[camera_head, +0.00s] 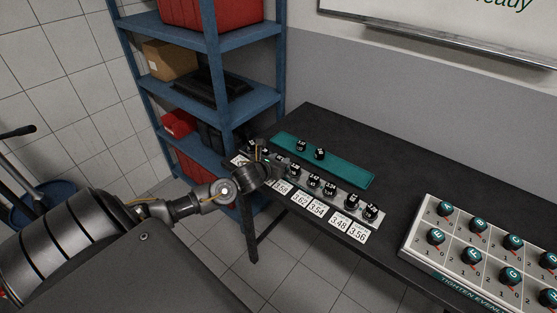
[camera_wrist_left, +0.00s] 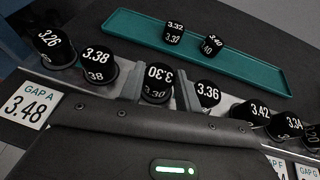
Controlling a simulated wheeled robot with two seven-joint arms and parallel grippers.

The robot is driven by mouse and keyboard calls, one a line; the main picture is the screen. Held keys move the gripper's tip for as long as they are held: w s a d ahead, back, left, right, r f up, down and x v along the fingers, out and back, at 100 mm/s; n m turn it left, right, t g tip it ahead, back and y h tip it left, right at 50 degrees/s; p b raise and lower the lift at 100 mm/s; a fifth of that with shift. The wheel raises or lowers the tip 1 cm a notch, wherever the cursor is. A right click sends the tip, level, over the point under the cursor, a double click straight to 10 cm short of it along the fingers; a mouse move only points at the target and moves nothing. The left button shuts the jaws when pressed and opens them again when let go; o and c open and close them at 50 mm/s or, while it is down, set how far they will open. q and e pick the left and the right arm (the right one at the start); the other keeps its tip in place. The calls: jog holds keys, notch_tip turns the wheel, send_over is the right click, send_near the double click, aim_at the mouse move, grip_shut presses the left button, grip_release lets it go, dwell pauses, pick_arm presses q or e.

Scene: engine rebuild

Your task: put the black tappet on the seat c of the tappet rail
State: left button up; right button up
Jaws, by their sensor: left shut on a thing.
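The tappet rail (camera_head: 331,195) is a pale strip along the front of the dark table, with black tappets on it and gap cards before it. In the left wrist view, the rail (camera_wrist_left: 82,81) runs behind my gripper. My left gripper (camera_head: 264,160) is over the rail's left part in the head view. In the left wrist view, its fingers (camera_wrist_left: 160,92) are shut on a black tappet (camera_wrist_left: 158,76) marked 3.30, between tappets marked 3.38 (camera_wrist_left: 99,62) and 3.36 (camera_wrist_left: 207,93). I cannot tell whether it touches the rail. Seat c's label is hidden. My right gripper is not in view.
A teal tray (camera_head: 345,171) behind the rail holds two black tappets, marked 3.32 (camera_wrist_left: 174,32) and 3.40 (camera_wrist_left: 209,66). A white board with teal-topped knobs (camera_head: 410,238) stands at the right. A blue shelf (camera_head: 253,102) rises behind the table's left end.

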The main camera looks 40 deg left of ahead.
pick_arm(q)
jog(key=shift+f, duration=0.2)
jog(key=o, duration=0.7)
jog(key=shift+r, duration=0.25)
jog(key=b+v, duration=0.2)
jog(key=v, duration=1)
jog(key=shift+b, duration=0.35)
